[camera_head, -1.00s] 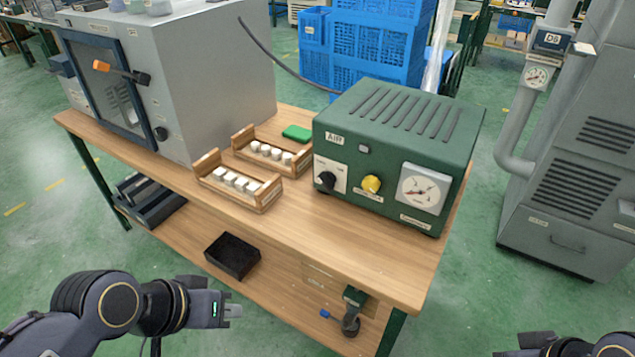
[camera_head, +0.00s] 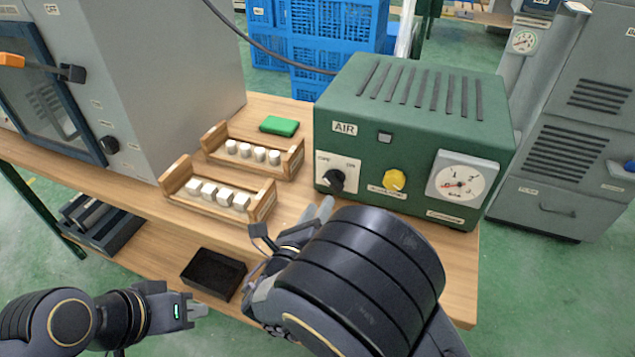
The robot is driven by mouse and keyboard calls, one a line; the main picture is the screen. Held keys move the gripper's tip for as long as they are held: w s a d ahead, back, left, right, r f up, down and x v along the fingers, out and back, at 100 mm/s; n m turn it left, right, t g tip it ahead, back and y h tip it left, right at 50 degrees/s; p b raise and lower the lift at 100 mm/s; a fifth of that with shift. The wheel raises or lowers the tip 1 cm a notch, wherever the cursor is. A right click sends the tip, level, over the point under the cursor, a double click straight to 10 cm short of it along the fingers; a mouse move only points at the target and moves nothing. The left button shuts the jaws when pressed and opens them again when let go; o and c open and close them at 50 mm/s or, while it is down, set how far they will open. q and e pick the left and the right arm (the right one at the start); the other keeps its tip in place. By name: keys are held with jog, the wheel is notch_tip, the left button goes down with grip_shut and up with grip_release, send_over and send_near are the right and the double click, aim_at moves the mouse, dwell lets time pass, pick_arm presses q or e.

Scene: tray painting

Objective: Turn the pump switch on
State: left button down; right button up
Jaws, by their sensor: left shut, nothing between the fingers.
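The pump switch is a black rotary knob (camera_head: 333,181) on a white plate at the lower left of the green AIR box's (camera_head: 412,100) front. The plate has small print on both sides of the knob, and its pointer direction is too small to tell. My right gripper (camera_head: 318,211) is just below and slightly left of the knob, apart from it in the picture. Its fingers are small and partly hidden by my wrist, so their opening is unclear. My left gripper (camera_head: 197,311) is shut and empty, low at the left, in front of the bench.
A yellow knob (camera_head: 394,181) and a gauge (camera_head: 462,184) sit right of the switch. Two wooden racks (camera_head: 262,207) with white pieces and a green block (camera_head: 279,126) stand left on the wooden bench (camera_head: 140,194). A grey cabinet (camera_head: 175,90) stands further left. A black tray (camera_head: 212,274) lies below.

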aim_at(330, 184)
jog(key=shift+w+a, duration=0.1)
jog(key=shift+w, duration=0.25)
jog(key=x, duration=0.7)
jog(key=shift+c, duration=0.2)
grip_shut()
